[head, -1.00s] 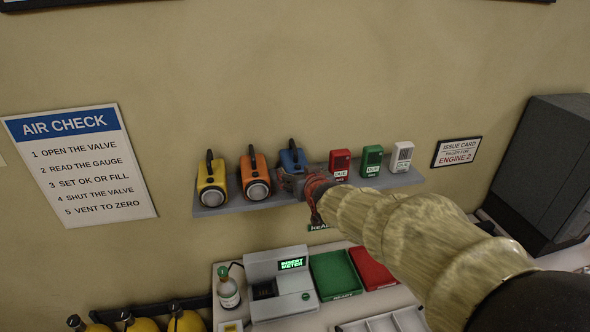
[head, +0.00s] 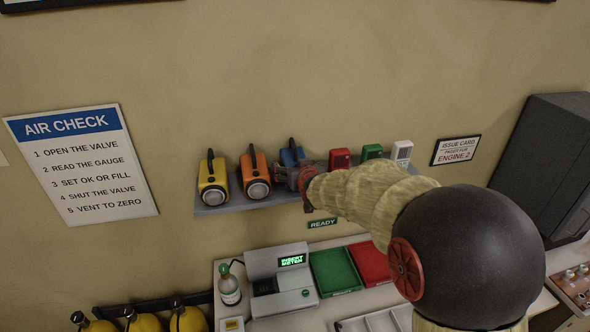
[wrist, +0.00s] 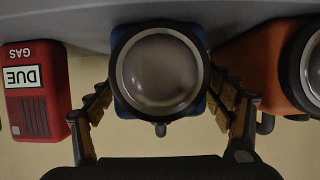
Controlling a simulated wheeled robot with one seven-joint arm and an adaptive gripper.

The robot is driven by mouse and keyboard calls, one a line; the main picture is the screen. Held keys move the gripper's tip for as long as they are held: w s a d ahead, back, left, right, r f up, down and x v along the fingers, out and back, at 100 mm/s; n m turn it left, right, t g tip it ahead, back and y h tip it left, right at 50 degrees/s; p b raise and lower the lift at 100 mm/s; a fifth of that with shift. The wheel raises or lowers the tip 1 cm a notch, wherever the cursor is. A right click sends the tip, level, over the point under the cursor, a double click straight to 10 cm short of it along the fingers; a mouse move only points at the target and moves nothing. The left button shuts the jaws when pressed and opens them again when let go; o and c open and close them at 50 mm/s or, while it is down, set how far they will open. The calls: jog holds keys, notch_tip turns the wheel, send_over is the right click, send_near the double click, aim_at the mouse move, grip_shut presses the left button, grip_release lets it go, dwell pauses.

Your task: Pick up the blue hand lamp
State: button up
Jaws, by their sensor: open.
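The blue hand lamp (head: 291,157) stands on the wall shelf, between the orange lamp and the red gas meter. In the head view my gripper (head: 290,178) is in front of it and hides its lower part. In the wrist view the lamp's round lens (wrist: 160,73) faces the camera, with blue casing showing around its rim. My gripper (wrist: 163,100) is open there, with one finger on each side of the lamp. I cannot tell whether the fingers touch the casing.
On the shelf (head: 222,209), the orange lamp (wrist: 265,68) is close beside one finger. The red gas meter (wrist: 35,92) is on the other side. A yellow lamp (head: 213,182) stands at the shelf's left end. The console with a green tray (head: 335,271) is below.

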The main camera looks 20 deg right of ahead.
jog(key=shift+c, duration=0.7)
jog(key=c, duration=1.6)
jog(key=shift+r, duration=0.1)
jog(key=shift+c, duration=0.2)
